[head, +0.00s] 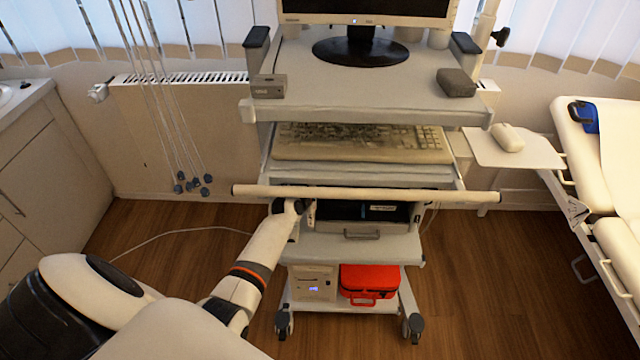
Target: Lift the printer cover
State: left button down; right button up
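A medical cart holds what looks like the printer (395,211) on a middle shelf, a wide unit with a dark front opening behind the cart's long front bar (370,194). I cannot clearly tell its cover from the rest of the unit. My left arm reaches in from the lower left. My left gripper (308,212) is just under the bar, at the left end of the dark opening. Its fingers are small and partly hidden, so I cannot tell whether they touch the printer or are open. My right gripper is not in view.
Above are a keyboard (350,142), a top shelf (370,105) and a monitor (365,12). Below are a lower shelf (400,250) and a red case (369,282). A side tray with a mouse (507,137) and a bed (610,190) are at right. Cables hang at left.

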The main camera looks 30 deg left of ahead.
pick_arm(q)
jog(key=shift+r, duration=0.1)
jog(key=c, duration=1.5)
grip_release()
jog(key=shift+c, duration=0.2)
jog(key=s+d, duration=0.1)
jog(key=s, duration=1.2)
jog(key=shift+d+r+b, duration=0.2)
jog(key=shift+d+b, duration=0.15)
jog(key=shift+b, duration=0.05)
